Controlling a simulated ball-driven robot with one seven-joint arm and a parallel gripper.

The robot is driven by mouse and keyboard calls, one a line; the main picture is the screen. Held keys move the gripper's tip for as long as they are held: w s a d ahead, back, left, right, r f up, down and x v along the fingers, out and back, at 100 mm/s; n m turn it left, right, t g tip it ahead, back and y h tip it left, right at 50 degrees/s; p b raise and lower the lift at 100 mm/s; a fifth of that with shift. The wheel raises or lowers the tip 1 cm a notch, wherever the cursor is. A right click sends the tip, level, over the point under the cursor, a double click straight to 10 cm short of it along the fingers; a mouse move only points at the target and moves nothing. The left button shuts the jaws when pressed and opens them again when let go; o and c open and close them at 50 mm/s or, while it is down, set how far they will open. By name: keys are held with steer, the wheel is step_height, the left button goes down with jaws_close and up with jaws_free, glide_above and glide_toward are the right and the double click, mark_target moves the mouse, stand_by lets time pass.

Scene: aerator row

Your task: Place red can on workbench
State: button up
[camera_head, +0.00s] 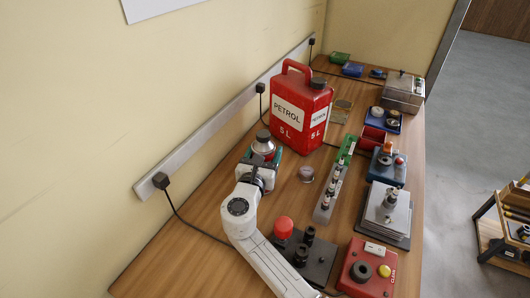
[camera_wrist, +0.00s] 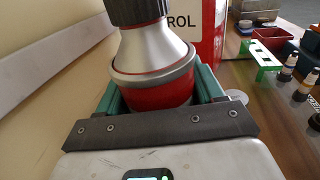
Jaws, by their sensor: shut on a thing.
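A small red can (camera_wrist: 158,92) with a silver shoulder and a black cap stands upright between the teal fingers of my gripper (camera_wrist: 160,100). In the head view the same can (camera_head: 263,146) shows above my gripper (camera_head: 262,163), near the wall side of the wooden workbench (camera_head: 205,215). My gripper is shut on it. The can's base is hidden behind the gripper, so I cannot tell whether it touches the bench. A large red petrol can (camera_head: 300,108) stands upright on the bench just behind it.
A green rack of small bottles (camera_head: 336,185) stands to the right. A black block with a red knob (camera_head: 284,228) and a red control box (camera_head: 368,270) are in front. A grey rail (camera_head: 215,110) runs along the wall with plugged cables.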

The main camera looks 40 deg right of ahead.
steer(key=shift+f, duration=0.15)
steer(key=o, duration=1.1)
steer(key=shift+s+a+r, duration=0.15)
steer(key=shift+a+r, duration=0.05)
steer(key=shift+a, duration=0.1)
steer(key=shift+p+v, duration=2.35)
steer(key=shift+v, duration=3.4)
